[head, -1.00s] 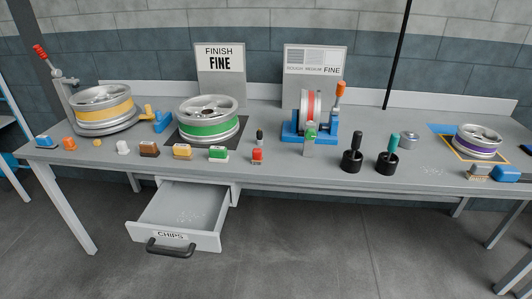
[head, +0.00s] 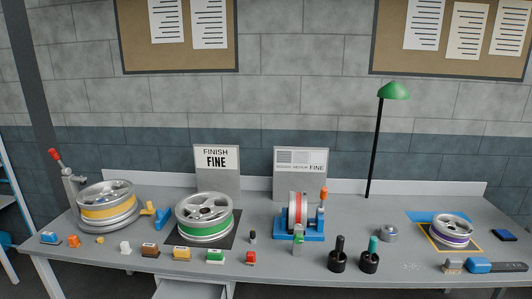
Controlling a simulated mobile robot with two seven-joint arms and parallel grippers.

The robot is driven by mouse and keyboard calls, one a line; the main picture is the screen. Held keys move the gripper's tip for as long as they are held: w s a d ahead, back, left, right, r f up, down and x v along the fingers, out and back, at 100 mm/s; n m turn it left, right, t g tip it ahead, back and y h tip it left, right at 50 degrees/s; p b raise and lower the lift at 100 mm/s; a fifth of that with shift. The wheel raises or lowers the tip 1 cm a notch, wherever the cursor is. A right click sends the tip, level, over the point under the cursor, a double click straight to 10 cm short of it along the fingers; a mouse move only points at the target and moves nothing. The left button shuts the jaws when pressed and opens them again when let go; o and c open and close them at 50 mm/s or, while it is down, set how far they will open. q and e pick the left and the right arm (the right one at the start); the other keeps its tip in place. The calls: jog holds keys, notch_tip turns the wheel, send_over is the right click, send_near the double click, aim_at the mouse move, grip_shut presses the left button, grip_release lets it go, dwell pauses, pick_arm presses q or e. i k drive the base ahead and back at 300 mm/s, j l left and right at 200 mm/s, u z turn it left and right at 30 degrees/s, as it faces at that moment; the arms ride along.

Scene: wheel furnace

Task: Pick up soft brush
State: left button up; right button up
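I cannot tell for sure which item is the soft brush. Two black round holders stand at the front right of the bench, one with a black handle (head: 340,245) and one with a teal handle (head: 373,246) sticking up; what is inside them is hidden. Further right, near the front edge, lies a small block with tan bristle-like sides (head: 453,266). Beside it is a blue tool with a dark handle (head: 482,265). Neither of my grippers is in view.
Wheels with yellow (head: 106,212), green (head: 206,231) and purple (head: 452,239) bands rest on the bench. A red-banded wheel (head: 297,210) stands in a blue stand. Several small coloured blocks line the front left. A drawer (head: 190,289) projects below. A green lamp (head: 394,91) stands behind.

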aim_at(452, 265)
jog(key=z, duration=1.5)
jog(key=u, duration=1.85)
jog(key=z, duration=1.85)
